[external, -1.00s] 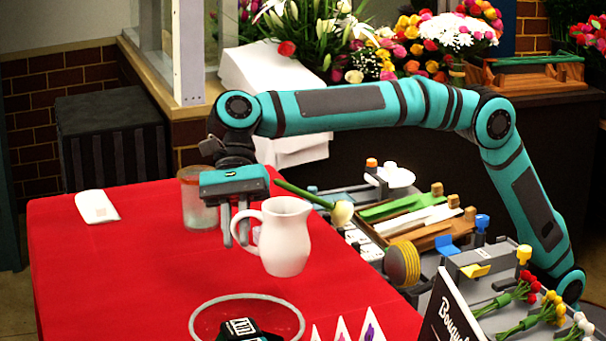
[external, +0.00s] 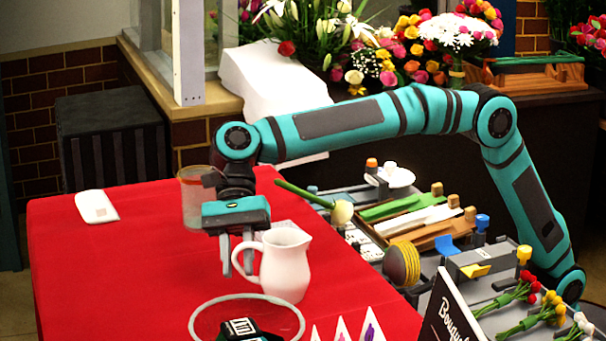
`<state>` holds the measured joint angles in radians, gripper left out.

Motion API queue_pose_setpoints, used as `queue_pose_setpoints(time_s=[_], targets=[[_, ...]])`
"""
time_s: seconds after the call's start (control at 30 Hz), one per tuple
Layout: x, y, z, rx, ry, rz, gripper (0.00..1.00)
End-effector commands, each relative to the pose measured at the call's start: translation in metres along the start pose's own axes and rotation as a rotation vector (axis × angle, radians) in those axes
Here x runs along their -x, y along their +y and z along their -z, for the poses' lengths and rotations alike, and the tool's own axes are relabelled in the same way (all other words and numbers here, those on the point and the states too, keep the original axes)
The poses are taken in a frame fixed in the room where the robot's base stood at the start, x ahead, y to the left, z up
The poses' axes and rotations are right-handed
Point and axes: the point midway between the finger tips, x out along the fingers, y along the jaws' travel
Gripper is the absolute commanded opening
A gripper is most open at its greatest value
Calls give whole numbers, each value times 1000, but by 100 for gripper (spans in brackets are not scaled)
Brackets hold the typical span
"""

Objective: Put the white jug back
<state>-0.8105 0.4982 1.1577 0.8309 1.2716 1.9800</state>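The white jug (external: 287,267) is upright over the red table, near its right edge, with its handle towards the left. My gripper (external: 237,258) points down at the jug's left side, with its two grey fingers at the handle.
A glass jar (external: 194,198) stands just behind my gripper. A pale ring (external: 247,297) with a dark device (external: 243,330) lies in front, near small white cards (external: 343,329). A white card (external: 97,206) lies at the left.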

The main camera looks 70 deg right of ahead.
Motion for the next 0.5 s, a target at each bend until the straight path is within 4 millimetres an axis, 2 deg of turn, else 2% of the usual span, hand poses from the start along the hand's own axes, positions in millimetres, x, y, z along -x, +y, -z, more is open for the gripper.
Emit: queue_pose_setpoints(time_s=[0.37, 0.5], targets=[[1, 0, -1, 0, 0, 0, 36], [12, 0, -2, 0, -1, 2, 36]])
